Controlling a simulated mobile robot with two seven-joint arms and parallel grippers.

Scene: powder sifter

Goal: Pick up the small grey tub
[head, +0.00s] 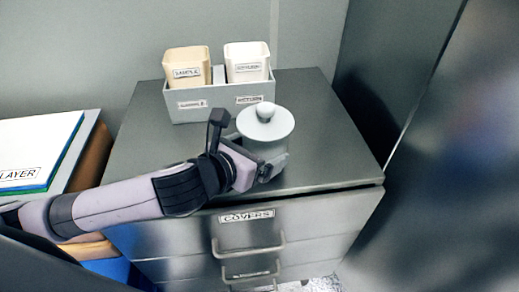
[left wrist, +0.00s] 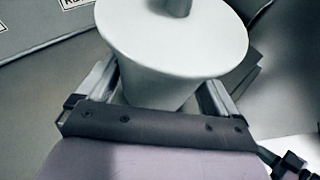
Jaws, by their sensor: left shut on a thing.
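The small grey tub (head: 277,146) stands on the dark cabinet top, near its front edge. A round grey lid with a knob (head: 266,122) sits on it and overhangs its sides. My left gripper (head: 272,171) reaches in from the left and is shut on the tub below the lid. In the left wrist view the tub (left wrist: 160,85) is between the two fingers (left wrist: 160,100), with the wide lid (left wrist: 175,38) above. The fingertips are partly hidden by the tub. My right gripper is not in view.
The cabinet's drawers (head: 300,225) have handles. Papers (head: 35,150) lie at left; a dark panel (head: 385,75) stands at right. The cabinet top's right side is clear.

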